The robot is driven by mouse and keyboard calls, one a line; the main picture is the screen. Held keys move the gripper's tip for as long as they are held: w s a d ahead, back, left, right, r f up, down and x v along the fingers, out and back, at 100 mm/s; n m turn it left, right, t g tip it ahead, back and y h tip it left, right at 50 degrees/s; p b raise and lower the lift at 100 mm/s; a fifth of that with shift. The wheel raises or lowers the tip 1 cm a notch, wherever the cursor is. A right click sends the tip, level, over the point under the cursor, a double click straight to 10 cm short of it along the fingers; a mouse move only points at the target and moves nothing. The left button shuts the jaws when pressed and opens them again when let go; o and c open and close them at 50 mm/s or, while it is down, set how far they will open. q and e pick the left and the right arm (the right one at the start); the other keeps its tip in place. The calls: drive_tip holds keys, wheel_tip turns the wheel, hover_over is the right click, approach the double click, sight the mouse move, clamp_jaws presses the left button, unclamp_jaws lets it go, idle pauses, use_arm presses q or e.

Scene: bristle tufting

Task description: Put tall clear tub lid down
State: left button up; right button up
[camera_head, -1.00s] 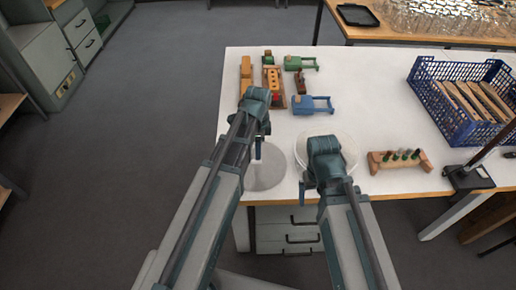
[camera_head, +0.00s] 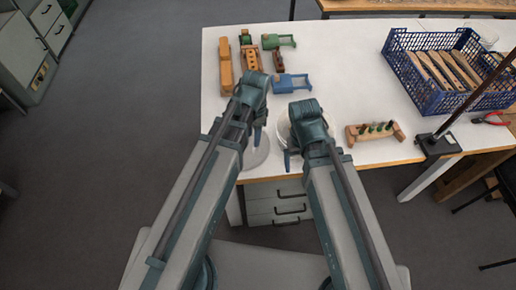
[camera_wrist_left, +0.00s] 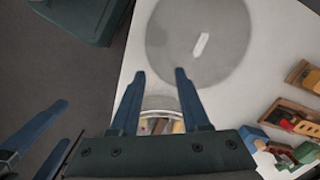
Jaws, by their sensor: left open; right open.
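The lid is a grey translucent disc (camera_head: 257,157) with a small white bar, lying flat on the white table near its front edge. The clear round tub (camera_head: 283,127) stands right of the lid, mostly hidden behind my right arm. In the left wrist view, its rim (camera_wrist_left: 160,100) and coloured contents show between my left fingers. My right gripper (camera_head: 288,160) is open, in front of the tub.
Wooden toy vehicles (camera_head: 290,83) stand at the back left of the table (camera_head: 340,65). A wooden block with pegs (camera_head: 375,131) lies right of my right arm. A blue crate (camera_head: 425,90) with wooden pieces and a black-based stand (camera_head: 438,145) are further right.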

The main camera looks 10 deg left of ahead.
use_arm(q)
drive_tip(key=s+d+n, duration=0.4)
drive_tip(key=s+n, duration=0.2)
drive_tip(key=s, duration=0.2)
drive_tip(key=shift+y, duration=0.3)
drive_tip(key=shift+d+r, duration=0.1)
drive_tip(key=shift+d, duration=0.05)
